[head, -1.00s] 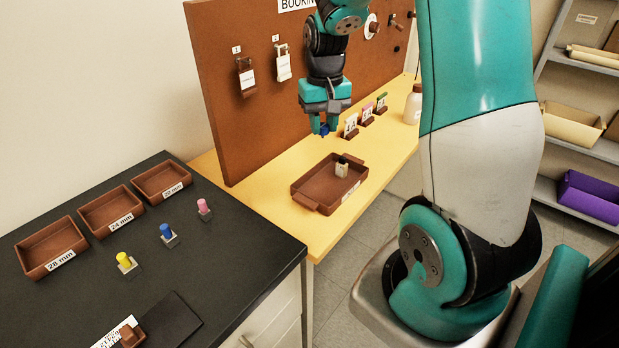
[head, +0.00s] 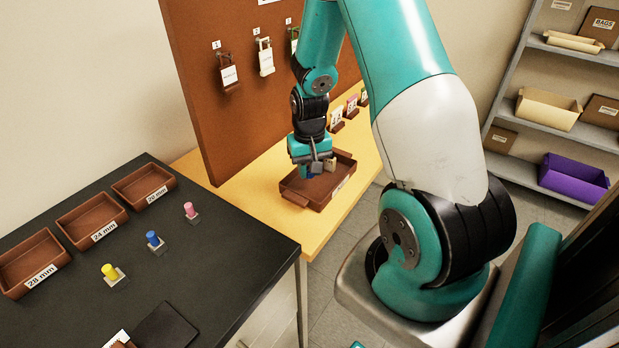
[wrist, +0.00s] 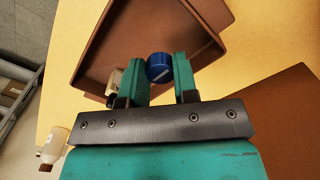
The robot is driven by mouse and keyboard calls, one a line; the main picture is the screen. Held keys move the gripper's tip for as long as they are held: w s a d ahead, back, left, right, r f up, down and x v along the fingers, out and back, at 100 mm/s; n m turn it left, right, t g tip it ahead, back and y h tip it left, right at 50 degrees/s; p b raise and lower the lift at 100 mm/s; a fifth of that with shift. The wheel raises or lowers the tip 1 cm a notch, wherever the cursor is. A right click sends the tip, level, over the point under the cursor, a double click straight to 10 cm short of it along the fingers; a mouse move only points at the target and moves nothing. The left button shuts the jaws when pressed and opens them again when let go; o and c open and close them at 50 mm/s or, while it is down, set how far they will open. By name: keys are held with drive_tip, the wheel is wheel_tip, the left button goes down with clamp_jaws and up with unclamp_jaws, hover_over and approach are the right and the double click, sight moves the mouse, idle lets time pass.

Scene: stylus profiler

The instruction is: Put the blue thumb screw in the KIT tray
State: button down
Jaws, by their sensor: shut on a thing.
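My gripper (head: 311,170) is shut on the blue thumb screw (wrist: 158,66) and holds it above the brown KIT tray (head: 295,199). In the wrist view, the screw's round blue head with a pale slot shows between the green fingertips. The tray's floor and walls (wrist: 99,52) lie beneath and around it in that view. In the head view the gripper hides most of the screw and part of the tray, and the tray's label is too oblique to read. The gap between screw and tray floor is hard to judge.
A small beige item (head: 330,164) with a dark top is in the tray, left of the fingers in the wrist view (wrist: 113,83). A brown pegboard (head: 210,130) stands behind. Pink, blue and yellow pegs (head: 110,272) and brown bins (head: 90,222) sit on the black counter.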

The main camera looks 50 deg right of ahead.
drive_tip(key=shift+f, duration=1.8)
drive_tip(key=shift+f, duration=0.1)
drive_tip(key=c, duration=0.9)
unclamp_jaws()
